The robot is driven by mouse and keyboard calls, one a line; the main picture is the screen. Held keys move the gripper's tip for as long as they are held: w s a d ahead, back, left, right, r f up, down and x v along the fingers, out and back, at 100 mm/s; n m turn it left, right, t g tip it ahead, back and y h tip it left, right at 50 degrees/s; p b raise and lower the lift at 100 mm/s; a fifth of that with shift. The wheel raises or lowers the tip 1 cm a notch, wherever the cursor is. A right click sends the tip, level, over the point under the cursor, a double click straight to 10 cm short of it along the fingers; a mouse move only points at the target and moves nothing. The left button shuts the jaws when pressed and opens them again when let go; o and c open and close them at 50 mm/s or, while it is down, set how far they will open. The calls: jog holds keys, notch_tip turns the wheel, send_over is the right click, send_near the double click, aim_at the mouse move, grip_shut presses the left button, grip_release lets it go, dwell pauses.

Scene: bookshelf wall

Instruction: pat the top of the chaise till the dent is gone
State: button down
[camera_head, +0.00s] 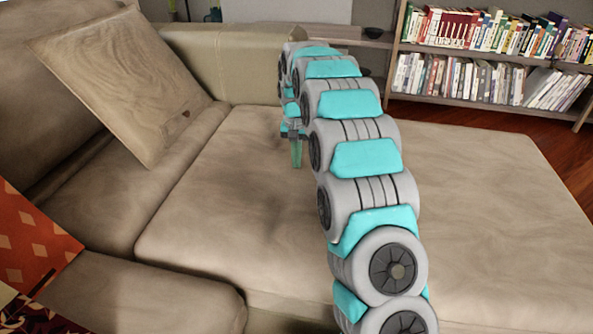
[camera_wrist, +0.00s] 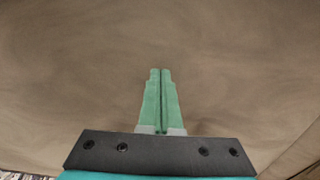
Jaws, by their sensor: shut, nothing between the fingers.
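The chaise (camera_head: 230,215) is a broad brown-beige cushion that fills the middle and right of the head view. Its top (camera_wrist: 160,35) also fills most of the wrist view, with soft shading; I cannot pick out a clear dent. My gripper (camera_head: 296,163) points down over the far-left part of the chaise top. In the wrist view its two green fingers (camera_wrist: 161,72) lie side by side, shut and empty. I cannot tell whether the fingertips touch the cushion. My arm hides part of the chaise's middle.
A beige pillow (camera_head: 118,80) leans on the backrest at the left. A patterned orange cushion (camera_head: 30,245) lies at the lower left. A padded armrest (camera_head: 222,62) borders the chaise's far side. A bookshelf (camera_head: 480,50) stands at the back right.

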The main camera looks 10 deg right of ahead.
aim_at(297, 170)
jog(key=shift+f, duration=0.1)
dwell(0.4)
jog(key=shift+f, duration=1.6)
jog(key=shift+r+p, duration=0.55)
jog(key=shift+r, duration=1.65)
jog(key=shift+f, duration=0.1)
jog(key=shift+r+p, duration=0.5)
jog(key=shift+r, duration=0.25)
notch_tip(297, 170, up, 2)
jog(key=shift+r+p, duration=0.25)
jog(key=shift+p, duration=0.3)
jog(key=shift+r, duration=0.2)
jog(key=shift+r, duration=0.1)
